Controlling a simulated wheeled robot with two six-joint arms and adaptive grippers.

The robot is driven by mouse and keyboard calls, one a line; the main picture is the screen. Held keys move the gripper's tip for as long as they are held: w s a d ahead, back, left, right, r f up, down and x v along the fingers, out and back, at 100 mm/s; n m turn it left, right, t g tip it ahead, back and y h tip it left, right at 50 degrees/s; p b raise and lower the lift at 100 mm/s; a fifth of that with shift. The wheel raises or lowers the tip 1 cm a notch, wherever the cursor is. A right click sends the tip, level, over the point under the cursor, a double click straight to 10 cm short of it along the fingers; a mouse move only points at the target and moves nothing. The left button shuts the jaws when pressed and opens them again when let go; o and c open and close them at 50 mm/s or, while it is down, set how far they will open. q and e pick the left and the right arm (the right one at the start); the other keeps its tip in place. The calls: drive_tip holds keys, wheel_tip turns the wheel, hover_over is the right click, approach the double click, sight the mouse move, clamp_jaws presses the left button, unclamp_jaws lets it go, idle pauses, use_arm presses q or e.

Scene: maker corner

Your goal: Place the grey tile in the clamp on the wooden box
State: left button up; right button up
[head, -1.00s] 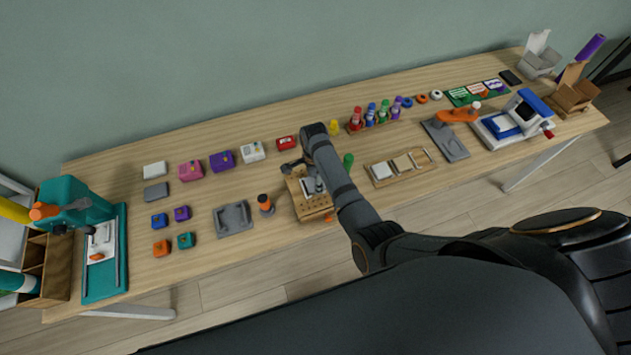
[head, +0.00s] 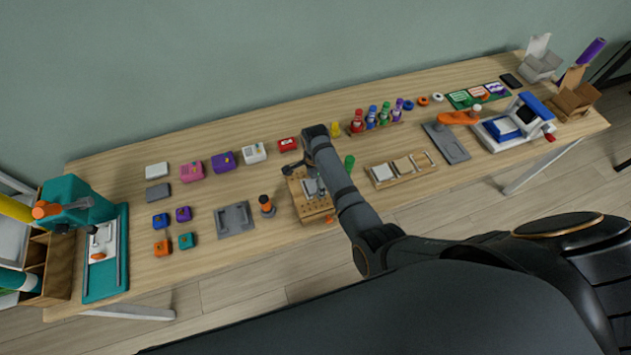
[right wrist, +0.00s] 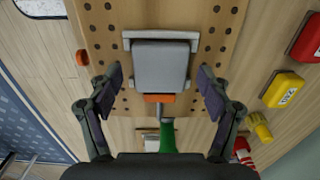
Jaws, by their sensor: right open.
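The wooden box (head: 328,212), with rows of dark holes, stands near the table's front edge, and its top fills the middle of the right wrist view (right wrist: 205,20). The grey tile (right wrist: 160,66) lies in the pale clamp (right wrist: 160,35) on the box, between its raised sides. An orange block (right wrist: 159,98) and a green handle (right wrist: 167,135) are at the tile's near end. My right gripper (right wrist: 161,82) is open, one finger on each side of the tile and apart from it. In the head view my right gripper (head: 306,170) is over the box, partly hiding the clamp. My left gripper is out of view.
Left of the box stand an orange-and-black object (head: 266,206) and a flat grey tray (head: 235,219). A wooden tray (head: 401,169) lies to the right. Small boxes, including a red one (head: 288,144), and several coloured bottles stand behind. The table's front edge is close.

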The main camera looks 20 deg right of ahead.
sight(315, 184)
wheel_tip(315, 184, up, 8)
drive_tip(key=p, duration=0.7)
drive_tip(key=shift+f, duration=0.25)
drive_tip(key=shift+r, duration=2.3)
